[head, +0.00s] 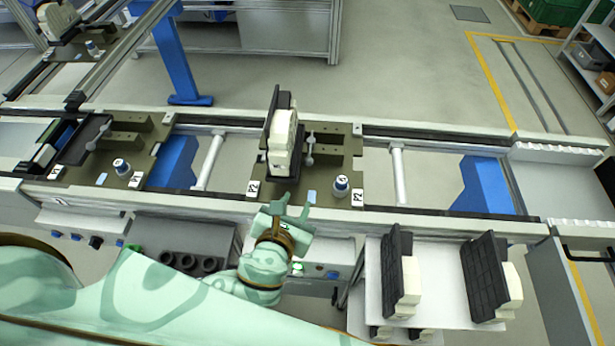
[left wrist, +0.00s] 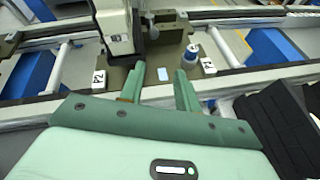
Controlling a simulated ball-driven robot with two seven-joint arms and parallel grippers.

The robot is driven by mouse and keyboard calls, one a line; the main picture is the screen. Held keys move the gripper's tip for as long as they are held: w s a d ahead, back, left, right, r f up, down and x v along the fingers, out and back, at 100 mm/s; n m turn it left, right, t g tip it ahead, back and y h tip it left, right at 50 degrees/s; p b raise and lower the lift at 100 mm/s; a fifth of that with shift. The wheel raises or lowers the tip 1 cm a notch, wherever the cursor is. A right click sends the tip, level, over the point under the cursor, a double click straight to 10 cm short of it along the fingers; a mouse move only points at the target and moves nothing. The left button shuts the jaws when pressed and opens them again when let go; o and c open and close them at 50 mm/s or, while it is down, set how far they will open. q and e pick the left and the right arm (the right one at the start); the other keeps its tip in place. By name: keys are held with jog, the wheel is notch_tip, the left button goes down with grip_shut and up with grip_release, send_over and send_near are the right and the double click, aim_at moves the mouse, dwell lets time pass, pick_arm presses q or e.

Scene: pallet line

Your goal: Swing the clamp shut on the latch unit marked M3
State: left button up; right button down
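No M3 mark is readable in either view. A black-and-white unit (head: 283,143) stands upright on the pallet labelled P2 (head: 330,190), and its lower part shows in the left wrist view (left wrist: 115,25). A grey clamp lever with ball ends (head: 310,148) is just right of that unit. Whether it touches the unit, I cannot tell. My left gripper (head: 290,211) is at the pallet's near edge, below the unit and apart from the lever. In the left wrist view the gripper (left wrist: 160,86) has its fingers apart, with nothing between them. My right gripper is out of view.
A blue-and-white knob (head: 341,186) stands on the P2 pallet. A second pallet (head: 105,170) with another clamp lever (head: 98,136) is at left. Two black-and-white units (head: 402,272) (head: 486,275) stand on a white shelf (head: 440,305) at near right. The conveyor rail (head: 430,226) runs along the near side.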

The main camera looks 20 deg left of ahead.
pick_arm(q)
jog(key=b, duration=0.2)
send_near(308, 164)
jog(key=shift+n+y, duration=0.3)
jog(key=shift+n, duration=0.1)
jog(key=x, duration=0.9)
jog(key=shift+d, duration=0.15)
grip_shut()
